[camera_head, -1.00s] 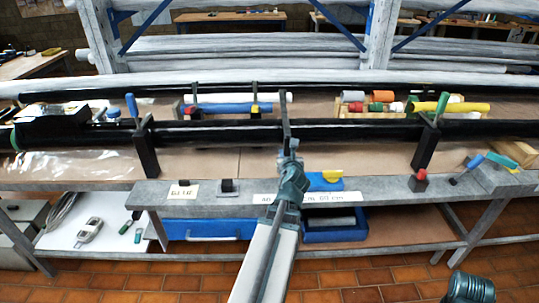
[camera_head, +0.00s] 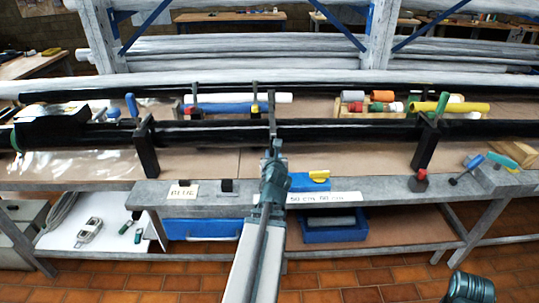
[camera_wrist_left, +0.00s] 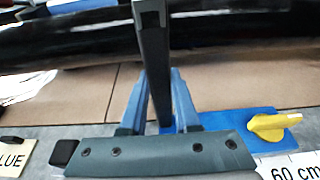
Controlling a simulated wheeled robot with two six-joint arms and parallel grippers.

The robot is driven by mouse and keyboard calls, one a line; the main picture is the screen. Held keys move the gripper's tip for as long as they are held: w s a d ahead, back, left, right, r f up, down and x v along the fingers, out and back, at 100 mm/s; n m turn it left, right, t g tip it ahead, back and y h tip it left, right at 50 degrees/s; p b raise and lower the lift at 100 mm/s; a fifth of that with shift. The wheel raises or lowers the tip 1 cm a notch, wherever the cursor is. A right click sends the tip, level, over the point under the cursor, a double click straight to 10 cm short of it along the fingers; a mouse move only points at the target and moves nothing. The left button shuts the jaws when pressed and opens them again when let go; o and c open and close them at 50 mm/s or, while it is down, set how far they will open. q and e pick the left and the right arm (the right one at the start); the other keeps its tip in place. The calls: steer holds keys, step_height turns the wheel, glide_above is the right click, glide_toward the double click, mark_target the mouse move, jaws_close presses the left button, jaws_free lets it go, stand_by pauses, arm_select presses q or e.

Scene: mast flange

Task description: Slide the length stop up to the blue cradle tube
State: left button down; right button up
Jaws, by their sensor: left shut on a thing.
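The length stop has a black upright post (camera_head: 272,112) and a blue base (camera_head: 308,184) with a yellow lever (camera_head: 320,175) on the front rail. My left gripper (camera_head: 275,150) is shut on the post; the left wrist view shows both blue fingers (camera_wrist_left: 158,85) on either side of the post (camera_wrist_left: 154,60), with the blue base (camera_wrist_left: 245,122) and yellow lever (camera_wrist_left: 272,125) to the right. The blue cradle tube (camera_head: 212,108) lies behind the long black tube, to the left of the post, beside a white tube (camera_head: 245,98).
A small black block (camera_head: 226,186) and a label (camera_head: 183,191) sit on the rail left of the stop. Clamps hold the long black tube (camera_head: 350,133) at left (camera_head: 145,148) and right (camera_head: 425,148).

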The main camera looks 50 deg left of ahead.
arm_select(q)
steer(key=shift+s+a, duration=0.35)
steer(key=shift+s, duration=0.1)
steer(key=c, duration=0.6)
jaws_free()
steer(key=shift+s+a, duration=0.1)
steer(key=shift+s, duration=0.05)
steer(key=shift+c, duration=0.2)
